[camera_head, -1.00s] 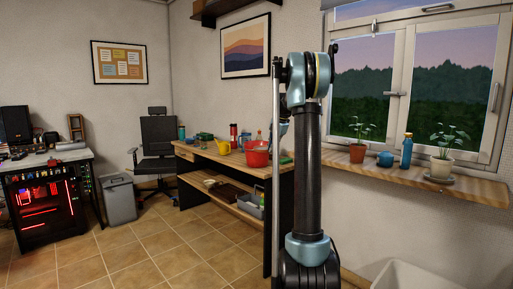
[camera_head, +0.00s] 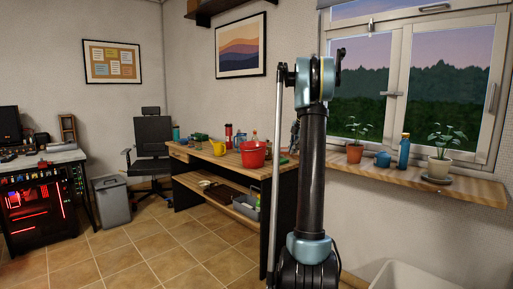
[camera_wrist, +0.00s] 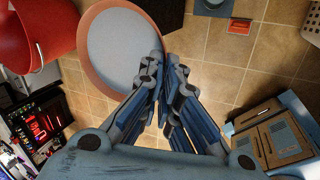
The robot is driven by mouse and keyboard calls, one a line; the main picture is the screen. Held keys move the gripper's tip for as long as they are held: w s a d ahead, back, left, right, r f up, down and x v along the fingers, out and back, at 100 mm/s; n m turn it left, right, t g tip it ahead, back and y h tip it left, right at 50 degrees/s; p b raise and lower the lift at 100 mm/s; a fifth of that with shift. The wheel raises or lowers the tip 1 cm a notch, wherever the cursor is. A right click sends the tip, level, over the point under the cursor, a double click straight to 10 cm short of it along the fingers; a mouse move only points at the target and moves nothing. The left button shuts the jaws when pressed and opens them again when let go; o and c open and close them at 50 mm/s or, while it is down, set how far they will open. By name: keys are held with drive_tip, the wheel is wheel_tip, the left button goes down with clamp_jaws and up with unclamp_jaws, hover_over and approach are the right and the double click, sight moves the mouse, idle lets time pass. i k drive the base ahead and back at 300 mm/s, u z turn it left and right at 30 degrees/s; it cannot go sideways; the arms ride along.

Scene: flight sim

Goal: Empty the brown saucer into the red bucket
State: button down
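The red bucket (camera_head: 252,155) stands on the wooden workbench in the head view, left of my arm. In the wrist view the bucket (camera_wrist: 33,35) is large at the upper left, cut off by the edge. The brown saucer (camera_wrist: 92,74) is next to it, its rim reddish-brown and its inside a plain pale grey-blue. What that grey-blue is, I cannot tell. My gripper (camera_wrist: 163,62) has its fingers close together at the saucer's right rim and looks shut on it. In the head view my gripper (camera_head: 295,134) is mostly hidden behind my arm, and no saucer shows.
A yellow mug (camera_head: 218,148), a red flask (camera_head: 229,130) and other items share the workbench (camera_head: 225,161). Potted plants, a blue mug and a blue bottle (camera_head: 404,150) stand on the windowsill. A grey bin (camera_head: 112,200) stands at left. Tiled floor before the bench is clear.

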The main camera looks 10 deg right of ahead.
sight(252, 153)
drive_tip(key=i, duration=0.95)
drive_tip(key=u, duration=0.05)
